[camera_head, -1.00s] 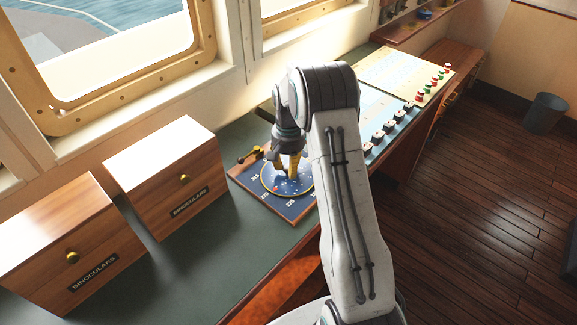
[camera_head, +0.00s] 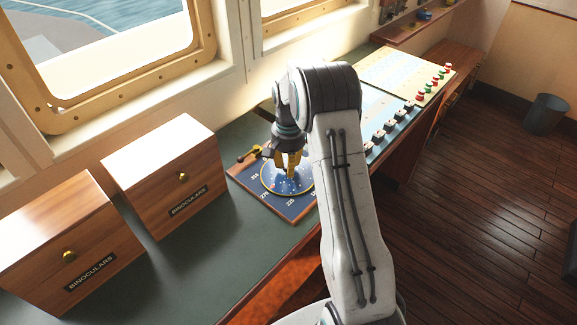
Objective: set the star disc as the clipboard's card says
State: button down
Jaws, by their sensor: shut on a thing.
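The star disc (camera_head: 273,184) is a round dark blue plate with pale dots and a yellow rim. It lies in a square blue board (camera_head: 291,209) with a wooden edge and white numbers around the disc. My gripper (camera_head: 291,174) points down over the disc and is shut on it near its middle. The exact part between the fingers is too small to make out. My gripper and arm hide the disc's right side and part of the board. I cannot make out a clipboard or its card.
Two wooden binoculars boxes (camera_head: 168,172) (camera_head: 62,240) stand left on the green counter (camera_head: 190,262). A small brass-and-black fitting (camera_head: 248,153) sits at the board's back corner. Panels with switches (camera_head: 388,128) and coloured buttons (camera_head: 432,76) lie beyond my arm. A bin (camera_head: 546,114) stands on the floor.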

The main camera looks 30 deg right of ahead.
jog(key=shift+f, duration=0.15)
jog(key=c, duration=0.9)
grip_release()
jog(key=shift+o, duration=0.2)
notch_tip(320, 180, up, 12)
